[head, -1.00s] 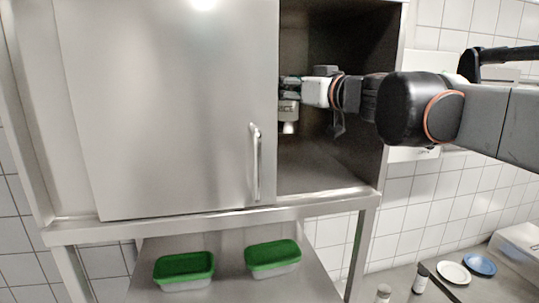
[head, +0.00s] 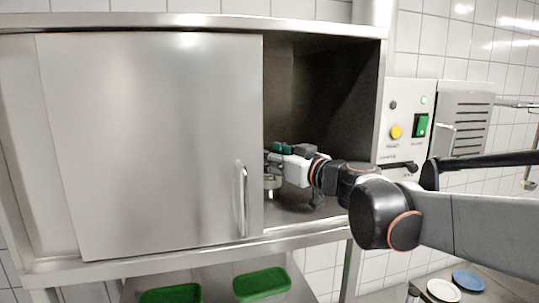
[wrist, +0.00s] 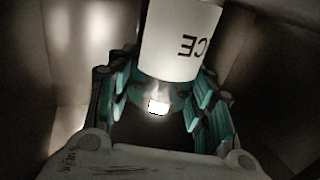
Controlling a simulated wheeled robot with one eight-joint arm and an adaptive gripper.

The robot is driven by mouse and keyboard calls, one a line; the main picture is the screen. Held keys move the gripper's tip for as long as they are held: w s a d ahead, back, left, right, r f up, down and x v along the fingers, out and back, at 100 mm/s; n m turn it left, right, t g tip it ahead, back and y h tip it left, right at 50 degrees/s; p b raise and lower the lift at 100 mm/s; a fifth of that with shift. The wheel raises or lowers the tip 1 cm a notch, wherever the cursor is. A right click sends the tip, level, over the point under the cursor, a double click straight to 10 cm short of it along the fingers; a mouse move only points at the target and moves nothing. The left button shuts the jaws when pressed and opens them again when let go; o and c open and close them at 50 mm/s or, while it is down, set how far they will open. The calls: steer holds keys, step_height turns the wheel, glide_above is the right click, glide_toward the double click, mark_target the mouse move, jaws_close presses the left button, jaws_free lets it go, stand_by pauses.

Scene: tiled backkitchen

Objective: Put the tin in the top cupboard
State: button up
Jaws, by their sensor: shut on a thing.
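The tin (wrist: 178,40) is a pale cylinder with dark letters, upside down in the wrist view, ending in "CE". My gripper (wrist: 165,78) is shut on it, with teal fingers on both sides. In the head view my gripper (head: 271,160) reaches from the right into the open right side of the top cupboard (head: 200,20). Part of the tin (head: 271,184) shows below the fingers, just above the cupboard floor; I cannot tell whether it touches. The steel door (head: 150,140) covers the left part and partly hides the fingers.
The door has a vertical handle (head: 242,200) close to my gripper. The cupboard's right wall (head: 368,110) stands near my arm. A control panel (head: 407,125) is on the right. The visible cupboard floor is bare.

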steer(key=shift+s+f, duration=0.1)
steer(key=o, duration=1.4)
steer(key=shift+c, duration=0.2)
steer(key=b+v, duration=0.2)
steer(key=v, duration=1)
steer(key=shift+b, duration=0.3)
